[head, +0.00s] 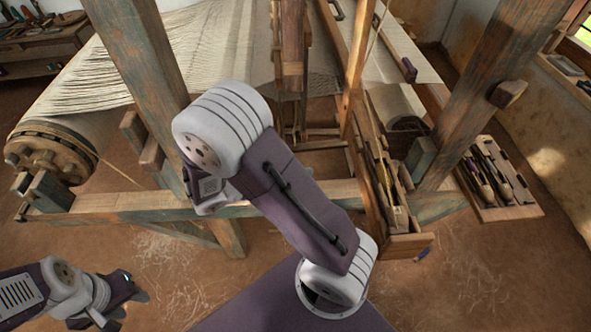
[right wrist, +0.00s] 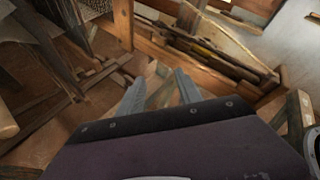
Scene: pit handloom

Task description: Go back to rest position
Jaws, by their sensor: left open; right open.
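My left gripper (head: 126,302) is at the lower left of the head view, low over the earthen floor, open and empty and apart from the loom. My right arm rises in the middle of the head view, with its elbow bent in front of the loom frame. Its gripper is hidden there behind the arm. In the right wrist view my right gripper (right wrist: 158,90) has its two grey fingers spread with nothing between them. Loom timbers lie beyond the fingertips; I cannot tell how close.
The wooden loom frame (head: 470,95) stands ahead, with a cloth roller (head: 62,140) at left. A narrow wooden box (head: 408,244) holds tools right of my right arm. A tool board (head: 515,208) is at far right. The floor (head: 480,290) is open at lower right.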

